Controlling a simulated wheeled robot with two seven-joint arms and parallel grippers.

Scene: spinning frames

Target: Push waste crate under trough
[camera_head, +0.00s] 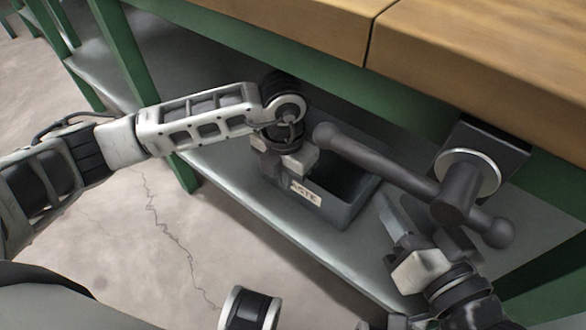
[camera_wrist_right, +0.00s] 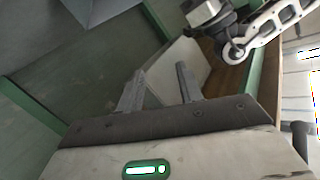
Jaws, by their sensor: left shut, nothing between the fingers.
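The dark grey waste crate (camera_head: 352,207) sits on the lower shelf under the bench, with a pale label ending in "ASTE" on its near wall. My left gripper (camera_head: 287,178) is shut and empty at the crate's left end, overlapping the wall beside the label; I cannot tell whether it touches. My right gripper (camera_head: 396,216) is to the right of the crate, partly behind the dark bar. In the right wrist view its two fingers (camera_wrist_right: 160,88) stand apart with nothing gripped. My left gripper's arm also shows there at top right. I cannot make out a trough.
The grey shelf (camera_head: 262,222) has bare surface in front of the crate. The wooden bench top (camera_head: 470,60) hangs above. A dark vise with a ball-ended bar (camera_head: 385,170) juts out over the crate's right side. A green leg (camera_head: 135,60) stands at left.

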